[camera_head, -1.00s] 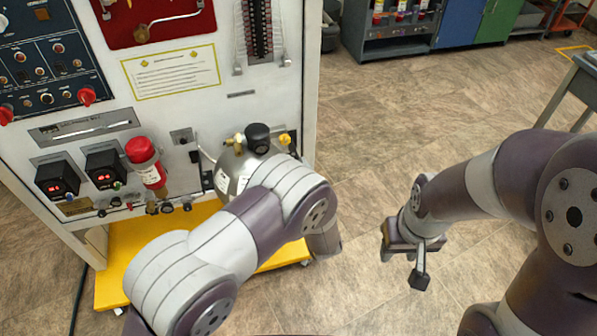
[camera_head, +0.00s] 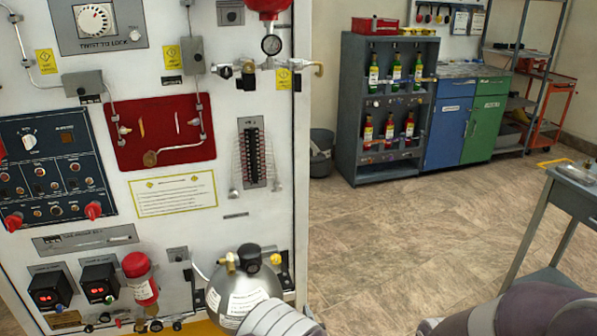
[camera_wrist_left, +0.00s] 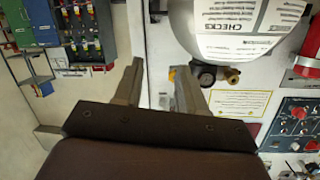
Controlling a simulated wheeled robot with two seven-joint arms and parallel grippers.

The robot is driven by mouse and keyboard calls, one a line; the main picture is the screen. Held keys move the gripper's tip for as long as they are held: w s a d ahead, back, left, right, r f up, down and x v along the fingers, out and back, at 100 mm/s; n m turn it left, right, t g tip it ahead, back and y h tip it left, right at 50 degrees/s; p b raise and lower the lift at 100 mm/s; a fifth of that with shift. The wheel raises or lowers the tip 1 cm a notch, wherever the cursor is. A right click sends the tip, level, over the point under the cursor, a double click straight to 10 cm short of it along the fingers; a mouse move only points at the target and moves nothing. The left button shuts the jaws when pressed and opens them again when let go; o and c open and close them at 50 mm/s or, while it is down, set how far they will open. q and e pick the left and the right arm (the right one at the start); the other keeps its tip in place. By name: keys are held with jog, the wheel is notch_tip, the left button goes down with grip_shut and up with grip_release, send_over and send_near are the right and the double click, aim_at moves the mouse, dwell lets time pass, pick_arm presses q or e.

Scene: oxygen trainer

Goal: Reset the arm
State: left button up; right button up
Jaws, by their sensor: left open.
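My left arm (camera_head: 275,318) shows only at the bottom edge of the head view, in front of the trainer panel. Its gripper is hidden there. In the left wrist view my left gripper (camera_wrist_left: 158,88) is open, with its two fingers apart and nothing between them. A steel gas cylinder (camera_head: 240,287) with paper labels stands against the panel; what looks like the same cylinder (camera_wrist_left: 235,25) is upside down at the top of the wrist view, beyond the fingers. My right arm (camera_head: 500,316) shows at the bottom right; its gripper is out of view.
The white trainer panel (camera_head: 262,205) fills the left side. A small red cylinder (camera_head: 140,280) is on its lower part. A grey bottle shelf (camera_head: 347,120) stands at the back beside blue and green cabinets. A grey table (camera_head: 580,195) is at right. The floor between is clear.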

pick_arm(q)
jog(key=s+d+f+m+g+h, duration=0.2)
jog(key=s+f+g+h, duration=0.2)
jog(key=s+f+g, duration=0.3)
jog(key=s+a+r+n+g, duration=0.1)
jog(key=s+a+r+g, duration=0.3)
jog(key=s+a+r, duration=0.4)
jog(key=s+a+r+g, duration=0.4)
jog(key=s+a+r, duration=0.2)
jog(key=s+a, duration=0.45)
notch_tip(320, 180, up, 19)
jog(key=a+n+t+p, duration=0.1)
jog(key=p, duration=1.6)
jog(key=shift+w+y, duration=0.4)
jog(key=shift+w, duration=0.05)
